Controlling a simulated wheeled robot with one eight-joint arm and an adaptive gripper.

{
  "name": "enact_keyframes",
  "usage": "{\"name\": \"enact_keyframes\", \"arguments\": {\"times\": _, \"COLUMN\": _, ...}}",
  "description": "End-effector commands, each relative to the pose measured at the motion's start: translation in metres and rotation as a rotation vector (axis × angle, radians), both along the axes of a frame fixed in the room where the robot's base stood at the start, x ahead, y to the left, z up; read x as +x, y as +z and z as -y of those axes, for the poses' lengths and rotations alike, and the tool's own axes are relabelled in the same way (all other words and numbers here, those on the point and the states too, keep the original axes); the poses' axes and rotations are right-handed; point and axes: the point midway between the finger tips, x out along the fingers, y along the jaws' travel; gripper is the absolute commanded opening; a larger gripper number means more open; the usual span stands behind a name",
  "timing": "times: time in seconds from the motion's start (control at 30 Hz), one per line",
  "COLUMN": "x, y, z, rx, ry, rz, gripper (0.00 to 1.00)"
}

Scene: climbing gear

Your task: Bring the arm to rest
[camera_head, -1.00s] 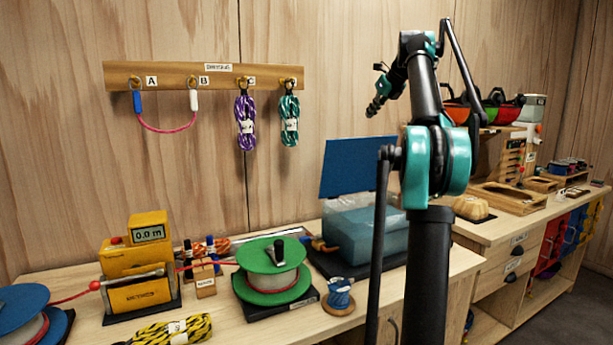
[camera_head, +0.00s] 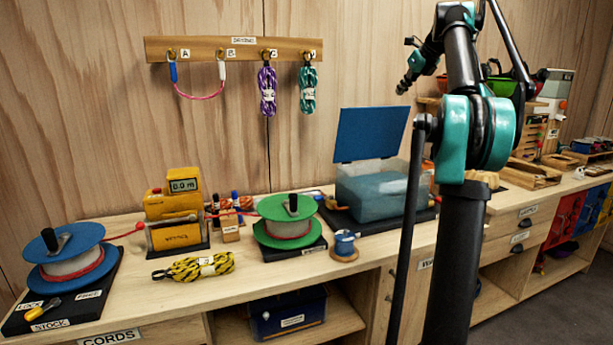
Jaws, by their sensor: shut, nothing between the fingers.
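My arm stands at the right of the head view, its upper part folded high in front of the wall. My gripper (camera_head: 403,86) hangs at the end of the folded arm, small and dark, pointing down and left. It is shut with nothing in it. It is in the air above the open blue-lidded box (camera_head: 371,135) and appears clear of it. Part of the bench and the shelf gear is hidden behind my arm.
The bench holds a blue reel (camera_head: 67,250), a yellow meter (camera_head: 173,212), a green reel (camera_head: 291,228), a yellow-black cord bundle (camera_head: 194,267) and a small blue spool (camera_head: 344,243). A peg rail (camera_head: 232,49) with hanging cords is on the wall. Coloured gear stands at right.

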Motion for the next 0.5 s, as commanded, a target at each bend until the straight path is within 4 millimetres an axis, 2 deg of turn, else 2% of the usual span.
{"name": "enact_keyframes", "arguments": {"times": 0.27, "x": -0.008, "y": -0.031, "z": -0.015, "rx": -0.139, "ry": 0.145, "rz": 0.014, "gripper": 0.00}}
{"name": "enact_keyframes", "arguments": {"times": 0.37, "x": -0.014, "y": -0.049, "z": -0.023, "rx": -0.212, "ry": 0.226, "rz": 0.021, "gripper": 0.00}}
{"name": "enact_keyframes", "arguments": {"times": 0.5, "x": -0.028, "y": -0.083, "z": -0.038, "rx": -0.337, "ry": 0.368, "rz": 0.033, "gripper": 0.00}}
